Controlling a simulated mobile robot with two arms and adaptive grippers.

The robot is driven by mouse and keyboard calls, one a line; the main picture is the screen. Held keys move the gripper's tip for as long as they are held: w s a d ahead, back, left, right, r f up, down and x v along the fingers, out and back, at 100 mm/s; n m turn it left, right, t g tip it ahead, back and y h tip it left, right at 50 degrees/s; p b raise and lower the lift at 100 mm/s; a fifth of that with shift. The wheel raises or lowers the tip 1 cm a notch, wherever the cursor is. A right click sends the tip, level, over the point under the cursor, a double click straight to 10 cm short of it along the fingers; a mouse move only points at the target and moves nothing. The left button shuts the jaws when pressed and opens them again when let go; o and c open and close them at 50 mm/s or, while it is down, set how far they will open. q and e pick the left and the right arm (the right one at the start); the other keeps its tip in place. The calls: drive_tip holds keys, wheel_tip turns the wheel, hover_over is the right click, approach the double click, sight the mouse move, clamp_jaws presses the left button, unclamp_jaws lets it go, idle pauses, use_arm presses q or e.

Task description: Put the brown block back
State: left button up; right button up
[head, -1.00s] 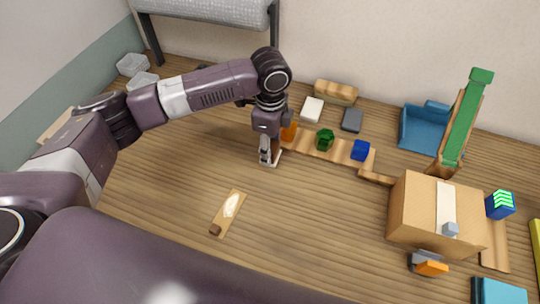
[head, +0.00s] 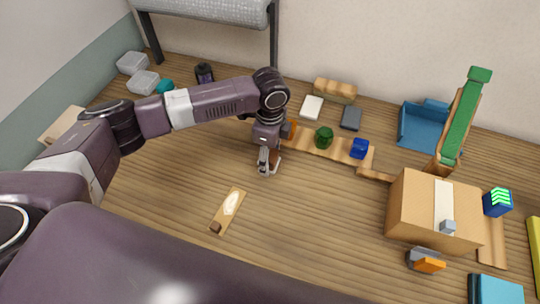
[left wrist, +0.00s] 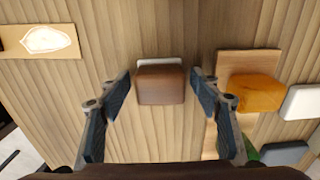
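A brown block (left wrist: 160,85) sits between the two fingers of my left gripper (left wrist: 160,88) in the left wrist view. The fingers are open, with a gap on each side of the block. A pale edge (left wrist: 158,61) shows just behind the block. In the head view my left gripper (head: 267,168) points down at the floor beside the left end of the wooden strip (head: 305,144), and it mostly hides the block. My right gripper is not in view.
An orange block (left wrist: 257,92) stands close beside the right finger. Green (head: 324,138) and blue (head: 359,148) pieces are on the strip. A board with a pale shape (head: 231,205) and small dark piece (head: 216,227) lies nearer. A cardboard box (head: 412,212) stands right; floor between is clear.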

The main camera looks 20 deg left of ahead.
use_arm(q)
wheel_tip(320, 180, up, 12)
drive_tip(key=b, duration=0.2)
drive_tip(key=shift+r+b, duration=0.2)
drive_tip(key=shift+b, duration=0.1)
idle(0.6)
